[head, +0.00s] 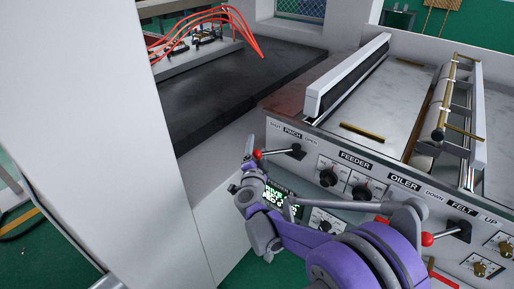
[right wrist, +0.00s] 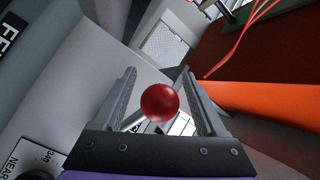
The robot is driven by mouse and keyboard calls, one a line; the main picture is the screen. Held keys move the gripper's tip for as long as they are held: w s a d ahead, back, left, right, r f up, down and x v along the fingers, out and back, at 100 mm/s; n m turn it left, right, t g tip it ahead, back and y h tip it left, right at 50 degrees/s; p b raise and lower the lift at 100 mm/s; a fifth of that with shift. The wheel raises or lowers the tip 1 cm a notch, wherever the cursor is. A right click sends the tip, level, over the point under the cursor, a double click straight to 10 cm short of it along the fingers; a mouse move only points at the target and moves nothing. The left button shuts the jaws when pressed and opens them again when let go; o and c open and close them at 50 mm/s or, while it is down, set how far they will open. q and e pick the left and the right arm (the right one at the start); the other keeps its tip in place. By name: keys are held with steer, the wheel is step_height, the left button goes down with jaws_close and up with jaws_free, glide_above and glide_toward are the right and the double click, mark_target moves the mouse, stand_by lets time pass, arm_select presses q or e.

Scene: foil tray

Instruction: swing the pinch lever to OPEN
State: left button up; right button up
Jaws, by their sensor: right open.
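The pinch lever (head: 277,152) is on the front panel of the machine, below the label PINCH. Its arm points left from its dark pivot, toward the SHUT side, and ends in a red knob (head: 257,154). My right gripper (head: 244,165) is at the knob, with its jaws apart. In the right wrist view the red knob (right wrist: 160,102) shows between the two open fingers, with gaps visible on both sides. I cannot tell how deep between the fingers it is. My left gripper is not in view.
Another red-knobbed lever (head: 428,239) stands at the right, under the label FELT, near my right arm. Black dials (head: 328,177) sit under FEEDER. A lit display (head: 275,197) is partly hidden behind my gripper. A tall white panel (head: 115,130) fills the left.

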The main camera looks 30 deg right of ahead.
jaws_close()
stand_by(0.4)
stand_by(1.1)
